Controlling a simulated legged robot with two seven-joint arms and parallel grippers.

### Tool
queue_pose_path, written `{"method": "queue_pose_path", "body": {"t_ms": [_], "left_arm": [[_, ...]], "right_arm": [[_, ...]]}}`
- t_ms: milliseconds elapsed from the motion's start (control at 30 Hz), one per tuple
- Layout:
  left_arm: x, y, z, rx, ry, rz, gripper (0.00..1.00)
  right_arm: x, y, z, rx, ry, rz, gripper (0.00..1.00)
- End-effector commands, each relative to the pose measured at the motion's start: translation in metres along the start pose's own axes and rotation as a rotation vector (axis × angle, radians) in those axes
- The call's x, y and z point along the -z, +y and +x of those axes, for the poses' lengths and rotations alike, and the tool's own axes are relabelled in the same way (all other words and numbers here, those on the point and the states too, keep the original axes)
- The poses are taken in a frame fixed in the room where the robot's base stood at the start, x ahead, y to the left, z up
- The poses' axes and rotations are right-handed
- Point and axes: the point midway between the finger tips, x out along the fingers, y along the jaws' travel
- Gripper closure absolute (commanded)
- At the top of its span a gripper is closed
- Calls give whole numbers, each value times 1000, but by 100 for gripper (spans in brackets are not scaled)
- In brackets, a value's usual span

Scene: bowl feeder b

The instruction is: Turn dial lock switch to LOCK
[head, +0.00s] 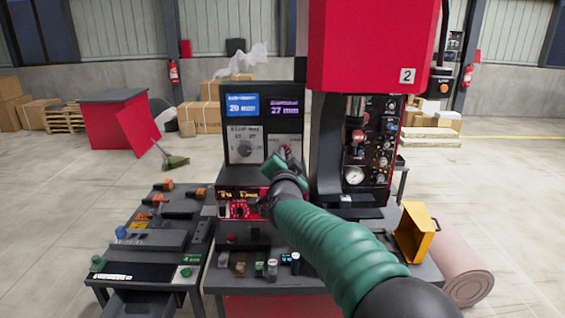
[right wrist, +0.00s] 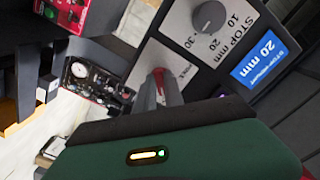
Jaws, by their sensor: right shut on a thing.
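The control panel (head: 231,116) stands upright at the middle of the bench, with a blue and a purple display at its top. Its grey stop dial (head: 245,148) sits on a white plate and also shows in the right wrist view (right wrist: 209,17). The dial lock switch (right wrist: 158,75) shows as a small red part on the neighbouring white plate. My right gripper (head: 285,152) reaches this plate; in the right wrist view its fingers (right wrist: 167,90) are shut on the switch. The fingers partly hide the switch and its lettering, so I cannot read its position. My left gripper is not in view.
A red press (head: 370,45) marked 2 stands right of the panel, with a gauge (head: 354,175) and knobs. A yellow bin (head: 414,235) lies at the bench's right. A side table (head: 135,272) with several parts stands left. Small items line the bench front.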

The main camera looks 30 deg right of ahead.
Motion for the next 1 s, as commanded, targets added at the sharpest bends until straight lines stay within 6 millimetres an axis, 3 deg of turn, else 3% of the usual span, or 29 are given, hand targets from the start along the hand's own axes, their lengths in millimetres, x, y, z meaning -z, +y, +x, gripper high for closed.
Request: {"method": "queue_pose_path", "body": {"t_ms": [33, 467, 500, 633, 1000], "left_arm": [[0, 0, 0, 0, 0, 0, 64], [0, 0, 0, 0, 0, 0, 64], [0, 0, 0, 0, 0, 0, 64], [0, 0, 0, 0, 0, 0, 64], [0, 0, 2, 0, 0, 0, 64]], "right_arm": [[10, -3, 0, 6, 21, 8, 100], [11, -3, 0, 5, 22, 15, 100], [11, -3, 0, 5, 22, 15, 82], [8, -2, 1, 3, 16, 14, 65], [2, -1, -5, 2, 7, 13, 65]]}}
